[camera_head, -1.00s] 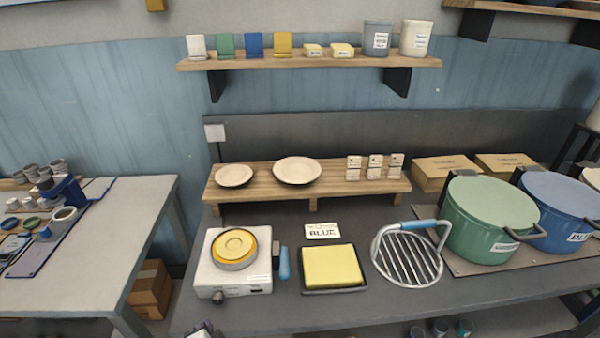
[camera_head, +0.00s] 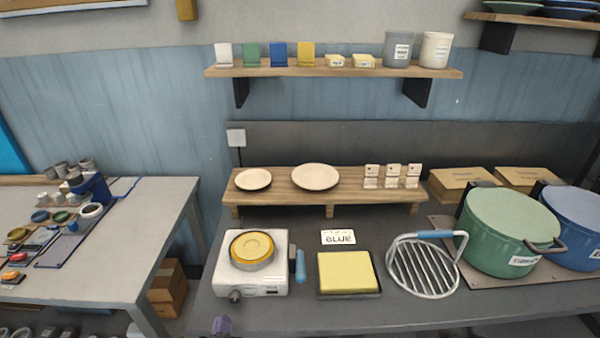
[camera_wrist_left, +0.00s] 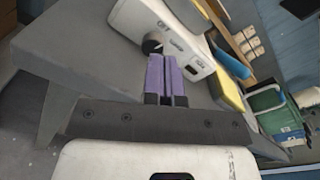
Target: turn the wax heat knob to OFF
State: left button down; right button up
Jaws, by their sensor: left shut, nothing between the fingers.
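The wax heater is a white box (camera_head: 262,283) with a round pan of yellow wax (camera_head: 251,246) on top. The dark wax heat knob (camera_head: 235,296) is on its front face, at the left end. In the left wrist view the knob (camera_wrist_left: 152,43) shows just beyond my fingertips, with small dark lettering beside it; its setting is too small to read. My right gripper is not in view.
A blue handle (camera_head: 300,266) is at the heater's right side. A yellow block in a black tray (camera_head: 348,275), a wire rack (camera_head: 424,266) and a green pot (camera_head: 510,232) stand further right. The counter's front edge (camera_head: 330,327) lies near my gripper.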

aim_at(235, 296)
pick_arm(q)
jog(key=w+b, duration=0.2)
jog(key=w, duration=0.4)
jog(key=shift+a, duration=0.1)
jog(key=shift+w+f, duration=0.1)
jog(key=shift+w, duration=0.05)
jog(key=shift+a+f, duration=0.1)
jog(key=shift+f, duration=0.1)
jog(key=shift+f, duration=0.25)
jog(key=shift+a, duration=0.2)
dwell(0.5)
jog(key=shift+a+f, duration=0.1)
jog(key=shift+a, duration=0.15)
dwell(0.6)
